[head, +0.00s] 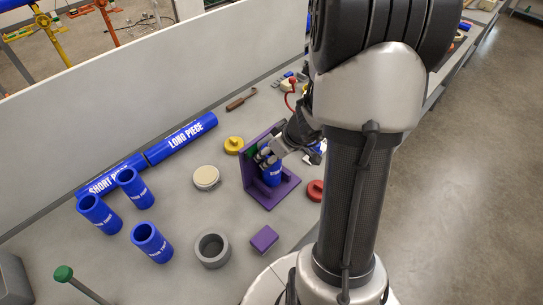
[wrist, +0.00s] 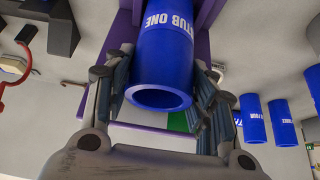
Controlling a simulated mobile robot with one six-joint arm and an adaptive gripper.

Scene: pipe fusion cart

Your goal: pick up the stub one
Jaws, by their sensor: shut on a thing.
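The blue stub one (head: 272,174) is at the purple stand (head: 285,192), in front of its upright plate and over its base. In the wrist view stub one (wrist: 165,60) shows its open end and the white letters "TUB ONE". My gripper (head: 266,157) reaches in from the right in the head view, its fingers at the upper part of the stub. In the wrist view my gripper (wrist: 160,88) has a finger on each side of the tube and is shut on it. Whether the stub's lower end touches the stand's base I cannot tell.
Several blue stubs (head: 152,243) stand at the left, before the long piece (head: 182,139) and short piece (head: 113,177). A grey ring (head: 212,250), purple block (head: 264,239), cream disc (head: 206,178), yellow cap (head: 233,145) and red cap (head: 315,190) surround the stand.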

